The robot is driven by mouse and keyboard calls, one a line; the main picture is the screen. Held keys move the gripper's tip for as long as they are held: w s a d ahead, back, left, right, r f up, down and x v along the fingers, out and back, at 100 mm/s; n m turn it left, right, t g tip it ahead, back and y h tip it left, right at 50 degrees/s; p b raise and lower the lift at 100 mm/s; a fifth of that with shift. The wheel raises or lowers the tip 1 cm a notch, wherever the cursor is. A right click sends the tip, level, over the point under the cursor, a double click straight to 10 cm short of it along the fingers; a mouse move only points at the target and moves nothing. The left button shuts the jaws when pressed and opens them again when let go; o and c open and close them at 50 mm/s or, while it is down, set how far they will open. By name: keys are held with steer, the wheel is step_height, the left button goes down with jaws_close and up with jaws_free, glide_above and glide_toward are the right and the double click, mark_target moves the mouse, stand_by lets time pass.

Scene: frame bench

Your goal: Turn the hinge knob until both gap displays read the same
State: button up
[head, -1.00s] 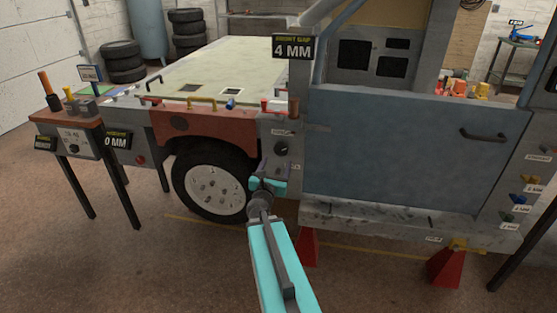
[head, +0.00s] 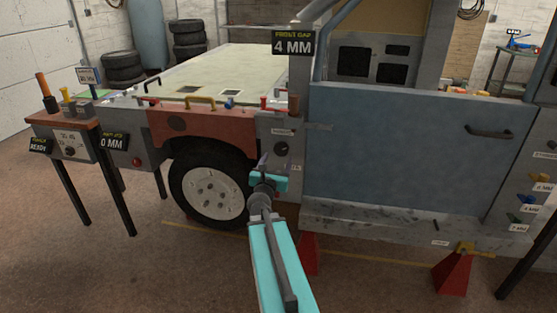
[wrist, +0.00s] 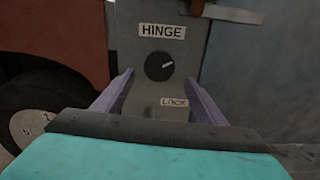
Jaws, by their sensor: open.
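The hinge knob (wrist: 159,66) is a round dark knob with a pale pointer mark aimed to the upper right. It sits on a grey panel under a HINGE label (wrist: 162,31) and above a LOCK label (wrist: 174,102). In the head view the knob (head: 281,149) is just above my gripper (head: 266,164). My gripper is open and empty, its two purple fingers (wrist: 160,96) apart, below and to either side of the knob, not gripping it. The front gap display (head: 292,43) reads 4 MM. Another display at left (head: 113,143) reads 0 MM; its heading is too small to read surely.
A blue door (head: 400,150) stands right of the panel, and a wheel (head: 212,190) and red fender (head: 195,130) are left. A small table (head: 62,122) with a READY display (head: 39,145) is at far left. Red stands (head: 453,275) are under the sill. The foreground floor is clear.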

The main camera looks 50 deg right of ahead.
mark_target(281, 152)
steer(key=shift+x, duration=2.7)
